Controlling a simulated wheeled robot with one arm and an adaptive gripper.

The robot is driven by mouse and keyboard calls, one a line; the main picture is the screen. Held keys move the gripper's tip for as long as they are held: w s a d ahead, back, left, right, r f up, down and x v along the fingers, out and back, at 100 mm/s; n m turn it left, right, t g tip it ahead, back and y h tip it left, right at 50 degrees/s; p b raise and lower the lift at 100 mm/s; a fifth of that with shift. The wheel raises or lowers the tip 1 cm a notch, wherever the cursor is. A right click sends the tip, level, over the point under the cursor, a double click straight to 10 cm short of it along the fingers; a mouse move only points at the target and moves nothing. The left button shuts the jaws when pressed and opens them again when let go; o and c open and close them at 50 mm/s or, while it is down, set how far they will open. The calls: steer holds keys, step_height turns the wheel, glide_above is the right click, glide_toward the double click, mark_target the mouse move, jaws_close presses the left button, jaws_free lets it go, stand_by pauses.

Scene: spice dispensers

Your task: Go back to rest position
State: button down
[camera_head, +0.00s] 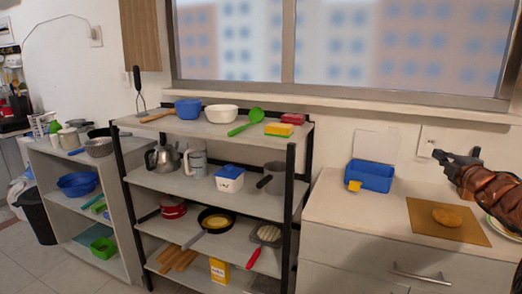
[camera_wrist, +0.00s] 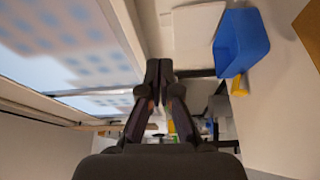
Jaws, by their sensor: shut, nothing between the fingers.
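My gripper (camera_head: 437,154) is at the right of the head view, raised above the white counter (camera_head: 335,205) and near the wall. Its dark fingers point left and nothing is held. In the wrist view, the two fingers of my gripper (camera_wrist: 159,68) meet at their tips, with the window on the left and the counter on the right. My reddish-brown arm comes in from the right edge of the head view.
Below my gripper are a brown board (camera_head: 425,228) with a bread-like item (camera_head: 447,216) and a blue bin (camera_head: 370,176), which also shows in the wrist view (camera_wrist: 241,42). A shelf rack (camera_head: 215,130) with kitchenware stands left. A window (camera_head: 340,40) is behind.

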steer(key=s+a+f+m+g+h, duration=0.4)
steer(key=s+a+f+m+g, duration=0.7)
steer(key=a+f, duration=0.4)
steer(key=s+a+f+m+g+y, duration=0.25)
steer(key=s+a+f, duration=0.25)
steer(key=s+a, duration=0.5)
steer(key=s+a+f+m+g+y, duration=0.15)
steer(key=s+a+f+g, duration=0.35)
steer(key=s, duration=0.9)
steer(key=s+a+m+g+y, duration=0.1)
steer(key=s+a+g, duration=0.1)
steer(key=s+a, duration=0.3)
steer(key=s+a+g, duration=0.1)
steer(key=s+a, duration=0.2)
steer(key=s, duration=0.4)
step_height(320, 180, up, 18)
steer(key=w+t+p, duration=0.1)
steer(key=p, duration=1.5)
steer(key=shift+f, duration=0.2)
steer(key=shift+w+d, duration=0.1)
steer(key=shift+d, duration=0.05)
